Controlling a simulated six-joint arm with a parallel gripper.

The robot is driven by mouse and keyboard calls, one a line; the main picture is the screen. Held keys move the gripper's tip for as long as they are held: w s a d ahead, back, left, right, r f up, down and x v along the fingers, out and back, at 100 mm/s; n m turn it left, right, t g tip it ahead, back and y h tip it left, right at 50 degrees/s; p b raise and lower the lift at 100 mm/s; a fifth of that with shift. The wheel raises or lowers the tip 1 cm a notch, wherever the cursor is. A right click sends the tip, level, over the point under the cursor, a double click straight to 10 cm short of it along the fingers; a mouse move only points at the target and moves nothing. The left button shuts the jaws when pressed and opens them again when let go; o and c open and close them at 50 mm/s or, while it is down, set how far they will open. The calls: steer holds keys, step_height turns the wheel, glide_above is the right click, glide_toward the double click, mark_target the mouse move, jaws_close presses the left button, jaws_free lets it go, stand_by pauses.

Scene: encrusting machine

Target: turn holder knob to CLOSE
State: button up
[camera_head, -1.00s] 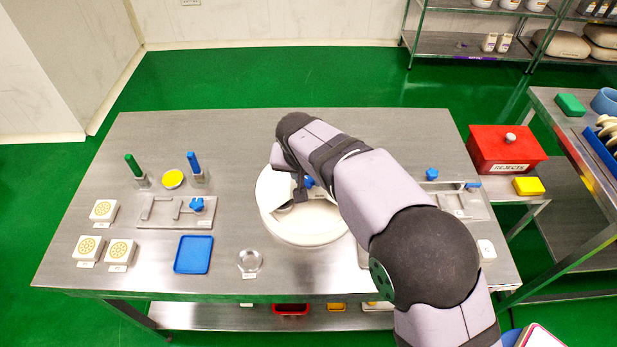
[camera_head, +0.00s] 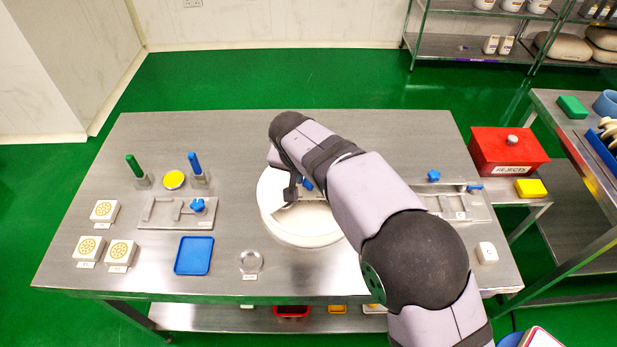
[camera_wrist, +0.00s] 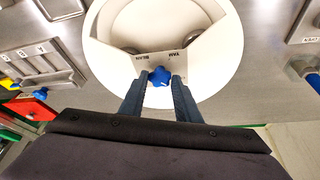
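A white round disc (camera_head: 275,222) stands mid-table, with a raised ring and a lettered plate that I cannot read clearly. A blue lobed knob (camera_wrist: 160,76) sits on that plate, and a bit of blue (camera_head: 307,184) shows beside my gripper in the head view. My gripper (camera_wrist: 159,80) is over the disc, its two dark fingers apart with the knob between their tips. I cannot tell whether the tips touch it. Other blue knobs are on the left fixture (camera_head: 150,212) and on the right fixture (camera_head: 478,207). I cannot read the word CLOSE anywhere.
Left of the disc are a blue tray (camera_head: 193,255), a clear round dish (camera_head: 251,262), a yellow disc (camera_head: 174,180), green (camera_head: 134,165) and blue (camera_head: 194,163) upright handles, and patterned white blocks. A red rejects box (camera_head: 507,150) stands at the right. The table's back edge is clear.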

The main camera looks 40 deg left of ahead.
steer(key=o, duration=0.3)
steer(key=shift+r, duration=0.1)
steer(key=b+v, duration=0.1)
steer(key=v, duration=0.6)
steer(key=shift+r, duration=0.1)
stand_by(0.4)
steer(key=w+d+m+g+h+p, duration=0.1)
steer(key=w+d, duration=0.3)
steer(key=d, duration=0.6)
steer(key=w+d+f+m+p, duration=0.1)
steer(key=w+d, duration=0.2)
steer(key=d, duration=0.7)
steer(key=w+d+g+h+p, duration=0.1)
steer(key=w+d, duration=0.3)
steer(key=d, duration=0.6)
steer(key=s+d+f+m+g+p, duration=0.1)
steer(key=s+d+f, duration=0.1)
steer(key=s+d, duration=0.4)
steer(key=s+d+f+m+g+p, duration=0.1)
steer(key=s+d, duration=0.6)
steer(key=d, duration=0.9)
steer(key=shift+s+f+m, duration=0.3)
steer(key=shift+f+m, duration=0.35)
steer(key=shift+m, duration=0.05)
